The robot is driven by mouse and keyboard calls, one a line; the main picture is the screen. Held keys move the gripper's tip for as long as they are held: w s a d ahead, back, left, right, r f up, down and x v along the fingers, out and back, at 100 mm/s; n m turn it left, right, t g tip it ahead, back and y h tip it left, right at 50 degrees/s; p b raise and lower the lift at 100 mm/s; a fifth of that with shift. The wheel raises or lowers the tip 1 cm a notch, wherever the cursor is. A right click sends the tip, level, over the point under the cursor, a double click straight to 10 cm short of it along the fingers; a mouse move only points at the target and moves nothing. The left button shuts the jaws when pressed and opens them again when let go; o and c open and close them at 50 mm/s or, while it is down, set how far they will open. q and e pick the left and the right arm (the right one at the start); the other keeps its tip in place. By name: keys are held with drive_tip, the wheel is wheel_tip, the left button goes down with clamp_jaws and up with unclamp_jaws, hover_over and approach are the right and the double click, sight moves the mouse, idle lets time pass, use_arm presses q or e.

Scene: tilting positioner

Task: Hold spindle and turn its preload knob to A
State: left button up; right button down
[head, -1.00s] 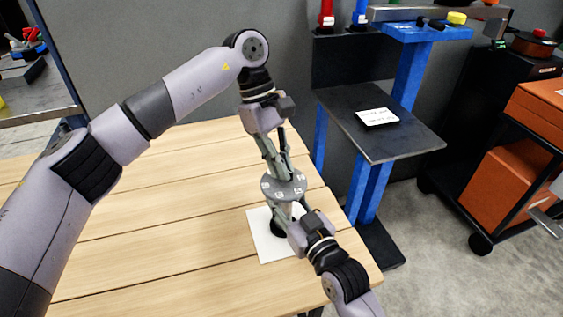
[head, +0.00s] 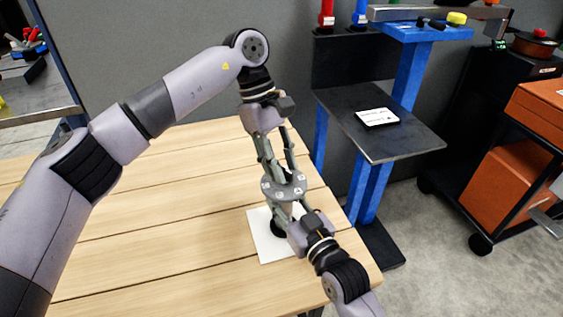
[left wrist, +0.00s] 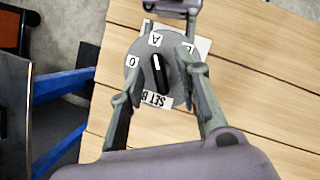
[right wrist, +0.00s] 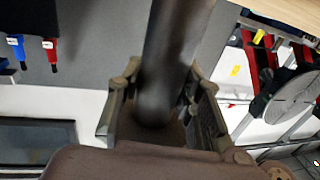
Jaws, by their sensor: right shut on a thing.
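The spindle has a grey round dial (head: 284,187) on top, and its dark body (right wrist: 175,45) fills the middle of the right wrist view. The dial carries white tags reading O, A and SET B, plus one partly hidden. The black preload knob (left wrist: 157,74) sits on the dial, its white mark pointing towards the A tag (left wrist: 155,40). My left gripper (left wrist: 157,72) is open above the dial, its fingers either side of the knob and apart from it. My right gripper (right wrist: 158,98) is shut on the spindle's body below the dial.
A white sheet (head: 262,243) lies on the wooden table (head: 130,225) under the spindle. A blue-legged stand with a dark shelf (head: 410,141) is behind the table's right edge. The table's left part is clear.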

use_arm(q)
drive_tip(key=v, duration=1.2)
drive_tip(key=shift+f, duration=0.1)
